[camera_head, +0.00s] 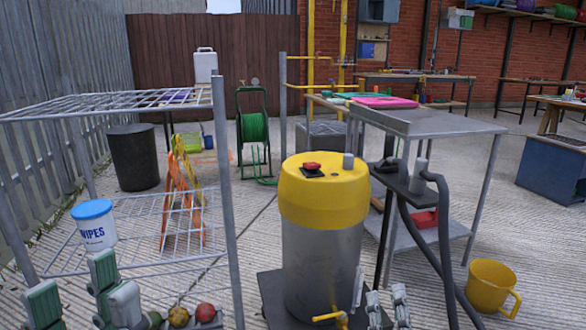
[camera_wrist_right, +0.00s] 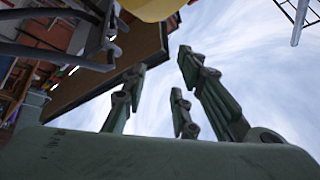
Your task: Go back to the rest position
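My left gripper (camera_head: 80,292) shows at the bottom left in the head view, in front of the wire rack. Its green fingers stand apart with nothing between them. My right gripper (camera_head: 380,305) shows at the bottom, just right of the yellow-topped drum's base; only its finger ends are in view there. In the right wrist view, the right gripper's (camera_wrist_right: 157,82) fingers are spread apart and empty, with bright background between them. Neither gripper holds anything. Most of both arms is out of view.
The wire rack (camera_head: 228,190) stands close on the left with a wipes tub (camera_head: 94,225). The drum (camera_head: 325,195) stands in front centre. A grey metal table (camera_head: 440,122) and a yellow mug (camera_head: 490,288) are on the right. Open floor (camera_head: 545,235) lies at far right.

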